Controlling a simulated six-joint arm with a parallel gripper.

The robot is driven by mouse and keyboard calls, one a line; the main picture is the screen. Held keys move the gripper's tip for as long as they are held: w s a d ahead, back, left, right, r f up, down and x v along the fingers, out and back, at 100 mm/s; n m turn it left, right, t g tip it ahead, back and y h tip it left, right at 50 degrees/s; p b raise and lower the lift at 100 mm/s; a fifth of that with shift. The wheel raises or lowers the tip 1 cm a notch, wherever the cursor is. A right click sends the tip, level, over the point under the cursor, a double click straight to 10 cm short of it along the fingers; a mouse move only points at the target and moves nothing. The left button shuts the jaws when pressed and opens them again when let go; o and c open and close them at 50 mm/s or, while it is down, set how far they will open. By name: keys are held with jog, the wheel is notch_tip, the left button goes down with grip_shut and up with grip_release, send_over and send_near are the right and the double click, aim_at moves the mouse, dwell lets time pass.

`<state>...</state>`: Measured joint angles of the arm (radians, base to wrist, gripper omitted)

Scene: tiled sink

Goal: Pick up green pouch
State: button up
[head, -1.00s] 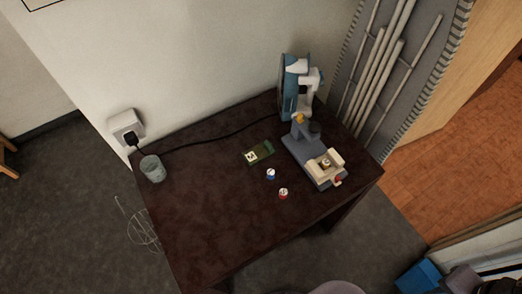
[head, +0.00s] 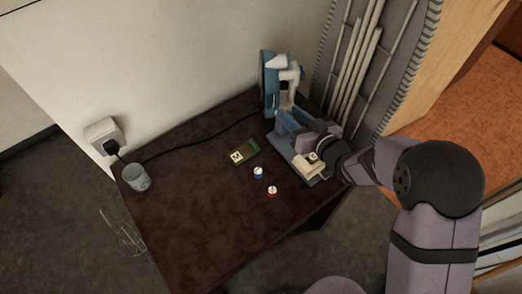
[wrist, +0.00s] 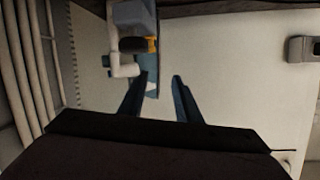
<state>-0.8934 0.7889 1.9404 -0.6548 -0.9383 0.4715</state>
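The green pouch (head: 245,152) lies flat on the dark table (head: 200,215), with a pale label at its left end. It shows in the head view and I cannot make it out in the wrist view. My gripper (wrist: 160,76) has two blue fingers standing apart with nothing between them. In the head view my arm comes in from the right, and its end is over the blue-and-white machine, to the right of the pouch and apart from it.
The blue-and-white machine (head: 269,83) stands at the back right by the wall. A blue-sided cap (head: 258,173) and a red-sided cap (head: 272,191) are in front of the pouch. A grey cup (head: 136,177) stands at the left edge. The front left of the table is clear.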

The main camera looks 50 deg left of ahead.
aim_at(255, 142)
jog(key=s+f+n+b, duration=0.1)
jog(key=s+f, duration=0.1)
jog(key=f, duration=0.2)
jog(key=s+f+n+g+b, duration=0.1)
jog(key=s+f+n, duration=0.1)
jog(key=f, duration=0.3)
jog(key=s+f+n+g+h+b, duration=0.1)
jog(key=s+f, duration=0.2)
jog(key=f, duration=0.1)
jog(key=shift+s+d+f+b, duration=0.1)
jog(key=shift+s+f+b, duration=0.1)
jog(key=shift+b, duration=0.15)
jog(key=shift+x, duration=1.05)
jog(key=shift+p, duration=0.3)
jog(key=shift+p+x, duration=0.55)
jog(key=shift+x, duration=2.05)
jog(key=shift+s, duration=0.15)
jog(key=shift+r, duration=0.1)
grip_shut()
